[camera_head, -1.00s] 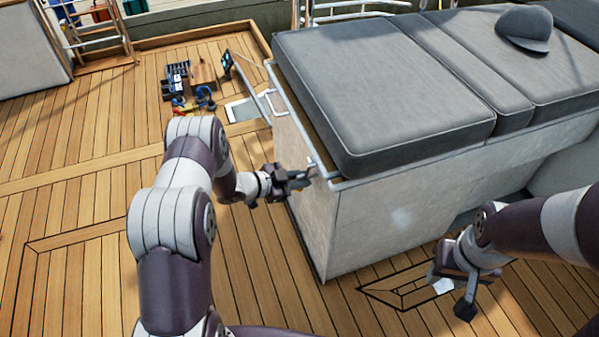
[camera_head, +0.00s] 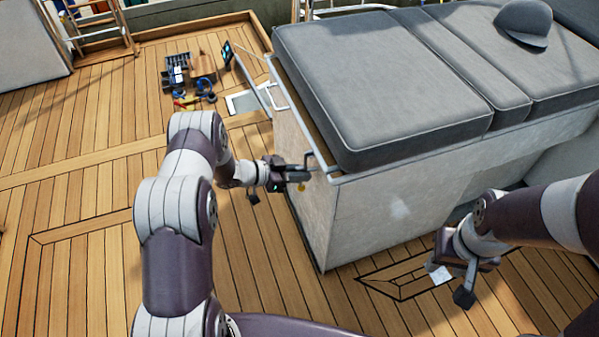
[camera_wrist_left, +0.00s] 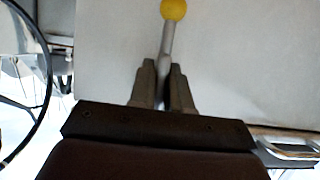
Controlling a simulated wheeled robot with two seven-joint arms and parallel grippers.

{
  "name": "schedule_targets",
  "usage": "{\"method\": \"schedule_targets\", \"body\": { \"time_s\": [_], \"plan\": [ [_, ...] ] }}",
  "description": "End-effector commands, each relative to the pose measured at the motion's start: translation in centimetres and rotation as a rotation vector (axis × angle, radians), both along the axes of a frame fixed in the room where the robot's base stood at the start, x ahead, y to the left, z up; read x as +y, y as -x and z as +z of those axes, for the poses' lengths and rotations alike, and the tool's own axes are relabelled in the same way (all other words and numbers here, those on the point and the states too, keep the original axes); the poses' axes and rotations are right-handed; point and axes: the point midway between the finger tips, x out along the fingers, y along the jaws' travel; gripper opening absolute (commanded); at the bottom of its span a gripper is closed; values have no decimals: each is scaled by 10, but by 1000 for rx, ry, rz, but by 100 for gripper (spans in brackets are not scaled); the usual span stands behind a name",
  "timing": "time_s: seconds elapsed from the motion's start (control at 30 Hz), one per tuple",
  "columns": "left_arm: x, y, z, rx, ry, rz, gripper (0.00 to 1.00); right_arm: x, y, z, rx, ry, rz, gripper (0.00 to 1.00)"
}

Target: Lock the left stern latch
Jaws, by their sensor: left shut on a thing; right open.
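The latch shows in the left wrist view as a grey lever (camera_wrist_left: 166,42) with a round yellow knob (camera_wrist_left: 173,10) at its end. My left gripper (camera_wrist_left: 163,88) is shut on this lever, with the knob beyond the fingertips. In the head view my left gripper (camera_head: 300,174) is at the near left corner of the grey locker, and the yellow knob (camera_head: 301,187) shows just below it. The latch's base is mostly hidden by the fingers. My right gripper (camera_head: 453,284) is open and empty, low over the deck at the right.
The grey locker (camera_head: 365,220) carries dark cushions (camera_head: 380,95) and a grey cap (camera_head: 523,24). Metal handrails (camera_head: 278,97) run along its left edge. Tools (camera_head: 192,97) and a box (camera_head: 203,68) lie on the wooden deck behind. The deck (camera_head: 70,180) at left is clear.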

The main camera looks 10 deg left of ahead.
Motion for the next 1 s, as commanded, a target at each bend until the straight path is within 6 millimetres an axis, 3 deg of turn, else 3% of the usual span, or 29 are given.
{"method": "schedule_targets", "body": {
  "time_s": [0.13, 0.17, 0.2, 0.57, 1.0],
  "plan": [
    [0, 1, -1, 3, 2, 2, 0, 0, 0, 0, 0, 0, 0, 43],
    [0, 1, -1, 3, 2, 2, 27, 0, 0, 0, 0, 0, 0, 43],
    [0, 1, -1, 3, 2, 2, 38, 0, 0, 0, 0, 0, 0, 43],
    [7, 4, 5, 1, 1, 4, 38, 0, 0, 4, 0, 0, 0, 43],
    [87, 58, 45, 1, 1, 4, 38, 0, 0, 30, 0, 0, 0, 43]
  ]
}}
